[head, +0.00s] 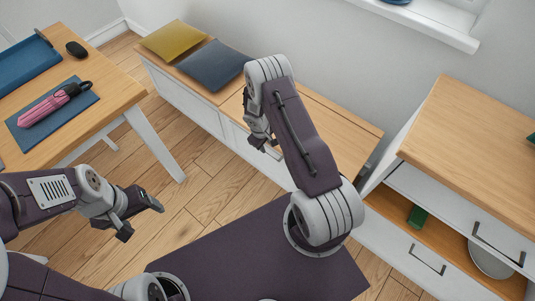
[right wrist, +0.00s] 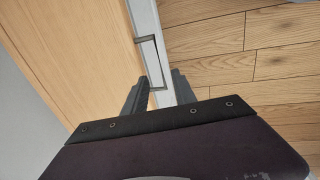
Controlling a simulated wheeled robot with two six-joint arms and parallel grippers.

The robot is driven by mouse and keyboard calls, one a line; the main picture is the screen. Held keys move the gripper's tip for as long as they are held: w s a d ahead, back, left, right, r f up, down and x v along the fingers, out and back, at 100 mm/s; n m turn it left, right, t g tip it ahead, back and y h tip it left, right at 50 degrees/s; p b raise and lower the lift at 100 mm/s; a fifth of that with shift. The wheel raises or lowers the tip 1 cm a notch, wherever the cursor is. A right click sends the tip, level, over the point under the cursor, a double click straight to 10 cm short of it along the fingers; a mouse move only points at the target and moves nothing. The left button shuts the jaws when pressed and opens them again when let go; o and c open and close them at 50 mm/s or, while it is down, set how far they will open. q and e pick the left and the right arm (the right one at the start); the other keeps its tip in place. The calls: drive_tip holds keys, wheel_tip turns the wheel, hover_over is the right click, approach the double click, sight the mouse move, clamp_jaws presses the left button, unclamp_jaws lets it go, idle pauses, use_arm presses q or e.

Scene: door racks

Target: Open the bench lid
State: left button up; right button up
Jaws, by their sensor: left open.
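The bench (head: 185,98) is low and white with a wooden top, and stands along the wall. Its wooden lid (head: 342,122) lies flat and looks closed; it also fills the left of the right wrist view (right wrist: 85,45). A dark handle (right wrist: 152,42) shows at the lid's white front edge. My right gripper (head: 262,143) is over the bench's front edge, partly hidden by its own arm in the head view. In the right wrist view its fingers (right wrist: 160,88) are apart, one on each side of the white edge, just short of the handle. My left gripper (head: 143,221) is open and empty above the floor.
A yellow cushion (head: 173,40) and a grey-blue cushion (head: 211,65) lie on the bench's left part. A table (head: 112,97) with a pink umbrella (head: 52,104) stands at left. A cabinet (head: 470,125) with shelves stands at right. Wooden floor (head: 200,200) is clear before the bench.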

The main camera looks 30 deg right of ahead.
sight(269, 154)
drive_tip(key=f, duration=0.3)
drive_tip(key=d+f+b, duration=0.1)
drive_tip(key=f, duration=0.1)
drive_tip(key=f+b, duration=0.1)
drive_tip(key=f, duration=0.2)
drive_tip(key=shift+w+d+f, duration=0.3)
drive_tip(key=shift+d+f, duration=0.05)
drive_tip(key=shift+c, duration=0.3)
clamp_jaws()
drive_tip(key=shift+r, duration=0.1)
idle(0.5)
